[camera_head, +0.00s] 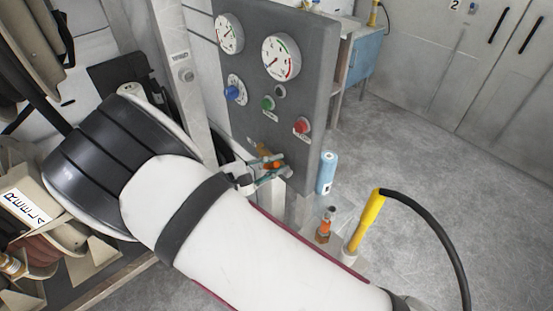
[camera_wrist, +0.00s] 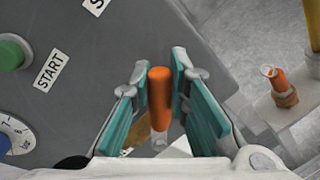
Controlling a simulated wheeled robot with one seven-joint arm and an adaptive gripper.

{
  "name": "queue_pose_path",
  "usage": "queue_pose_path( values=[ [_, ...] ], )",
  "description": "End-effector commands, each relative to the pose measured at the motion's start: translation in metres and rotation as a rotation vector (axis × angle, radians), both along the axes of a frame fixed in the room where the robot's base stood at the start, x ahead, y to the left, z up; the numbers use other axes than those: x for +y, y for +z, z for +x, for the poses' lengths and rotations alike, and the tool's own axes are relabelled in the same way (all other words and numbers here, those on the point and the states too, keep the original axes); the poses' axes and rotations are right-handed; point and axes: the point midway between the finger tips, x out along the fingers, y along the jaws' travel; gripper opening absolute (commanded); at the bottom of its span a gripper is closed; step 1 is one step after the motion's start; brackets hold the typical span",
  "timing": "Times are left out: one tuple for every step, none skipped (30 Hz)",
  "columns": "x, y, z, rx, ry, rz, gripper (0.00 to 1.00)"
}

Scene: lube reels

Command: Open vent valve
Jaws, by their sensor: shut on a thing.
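My gripper (camera_head: 268,168) is at the lower part of the grey control panel (camera_head: 311,90). Its teal-padded fingers, also seen in the wrist view (camera_wrist: 160,75), are shut on an orange valve handle (camera_wrist: 160,96). The handle stands between the two fingers and points along them in the wrist view. In the head view only a small orange bit of the handle (camera_head: 273,164) shows between the fingers. A brass-coloured part (camera_wrist: 137,134) shows just below the handle in the wrist view. The rest of the valve body is mostly hidden by my gripper.
The panel carries gauges (camera_head: 281,57), a blue knob (camera_head: 233,92), a green button (camera_head: 268,103) and a red button (camera_head: 302,125). An orange fitting (camera_head: 324,229) and a yellow nozzle with black hose (camera_head: 364,222) stand at right. A blue canister (camera_head: 327,172) is beside the panel.

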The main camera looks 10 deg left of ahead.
Motion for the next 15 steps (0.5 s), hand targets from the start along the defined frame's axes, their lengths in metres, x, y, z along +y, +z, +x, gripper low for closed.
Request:
queue_pose_path(
  values=[
    [0.000, -0.003, -0.002, -0.026, 0.007, 0.037, 0.00],
    [-0.001, -0.005, -0.003, -0.043, 0.008, 0.060, 0.00],
    [-0.003, -0.007, -0.004, -0.067, 0.008, 0.090, 0.00],
    [-0.004, -0.009, -0.005, -0.084, 0.008, 0.112, 0.00],
    [-0.005, -0.011, -0.005, -0.102, 0.008, 0.134, 0.00],
    [-0.006, -0.014, -0.006, -0.125, 0.008, 0.164, 0.00],
    [-0.007, -0.016, -0.007, -0.141, 0.008, 0.188, 0.00],
    [-0.008, -0.018, -0.007, -0.160, 0.009, 0.210, 0.00],
    [-0.009, -0.021, -0.008, -0.183, 0.009, 0.240, 0.00],
    [-0.009, -0.023, -0.009, -0.199, 0.010, 0.263, 0.00],
    [-0.010, -0.025, -0.009, -0.216, 0.010, 0.284, 0.00],
    [-0.011, -0.029, -0.010, -0.237, 0.010, 0.313, 0.00],
    [-0.011, -0.031, -0.010, -0.254, 0.011, 0.333, 0.00],
    [-0.012, -0.032, -0.011, -0.271, 0.011, 0.354, 0.00],
    [-0.012, -0.035, -0.011, -0.292, 0.011, 0.381, 0.00]
  ],
)
